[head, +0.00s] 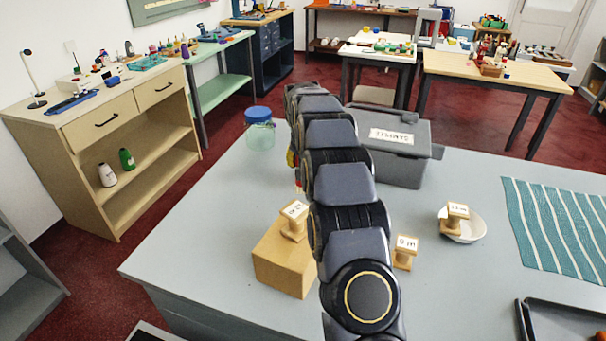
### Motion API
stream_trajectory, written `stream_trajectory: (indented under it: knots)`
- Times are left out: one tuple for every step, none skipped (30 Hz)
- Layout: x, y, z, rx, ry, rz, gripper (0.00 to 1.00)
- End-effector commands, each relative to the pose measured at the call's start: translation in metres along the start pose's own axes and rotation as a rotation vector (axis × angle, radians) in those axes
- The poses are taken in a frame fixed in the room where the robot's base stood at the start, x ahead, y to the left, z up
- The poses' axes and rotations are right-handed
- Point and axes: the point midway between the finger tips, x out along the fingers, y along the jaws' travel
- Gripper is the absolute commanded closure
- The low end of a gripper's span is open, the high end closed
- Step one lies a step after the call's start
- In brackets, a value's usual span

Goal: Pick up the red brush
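I cannot clearly make out a red brush. A small red sliver (298,183) shows at the left edge of my arm, with a yellow-green bit (291,158) just above it. Most of whatever these belong to is hidden behind my arm. My arm reaches from the front of the grey counter (220,215) toward its far side. My gripper is hidden behind the arm links, so I cannot see its fingers or anything between them.
A blue-lidded jar (260,135) and a grey lidded bin (405,150) stand behind. Labelled wooden stamps sit on a wooden block (283,264), in a white bowl (470,229) and on the counter (405,252). A striped teal cloth (560,225) and black tray (565,325) lie right.

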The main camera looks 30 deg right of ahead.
Motion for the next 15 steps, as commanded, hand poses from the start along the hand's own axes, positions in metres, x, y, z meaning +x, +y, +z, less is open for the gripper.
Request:
stream_trajectory:
  knots:
    - [0.0000, 0.0000, 0.0000, 0.000, 0.000, 0.000, 0.87]
    - [-0.0001, -0.0001, 0.0000, 0.000, 0.000, 0.000, 0.99]
    - [-0.0001, -0.0001, 0.0000, 0.000, 0.000, 0.000, 1.00]
    - [-0.0001, -0.0001, 0.0000, 0.000, 0.000, 0.000, 1.00]
    - [-0.0001, -0.0001, 0.0000, 0.000, 0.000, 0.000, 1.00]
    - [-0.0002, -0.0001, -0.0001, 0.000, 0.000, 0.000, 1.00]
    - [-0.0002, -0.0001, 0.0000, 0.000, 0.000, 0.000, 1.00]
    - [-0.0002, -0.0001, 0.0000, 0.000, 0.000, 0.000, 1.00]
    - [-0.0002, -0.0002, -0.0001, 0.000, 0.000, 0.000, 1.00]
    - [-0.0002, -0.0002, -0.0001, 0.000, 0.000, 0.000, 1.00]
    - [-0.0002, -0.0002, -0.0001, 0.000, 0.000, 0.000, 1.00]
    - [-0.0003, -0.0001, -0.0002, 0.000, 0.001, 0.000, 1.00]
    - [-0.0005, -0.0002, -0.0002, 0.000, 0.001, 0.000, 1.00]
    - [-0.0008, -0.0002, -0.0004, 0.000, 0.001, 0.000, 1.00]
    - [-0.0018, -0.0002, -0.0010, 0.000, 0.001, 0.000, 1.00]
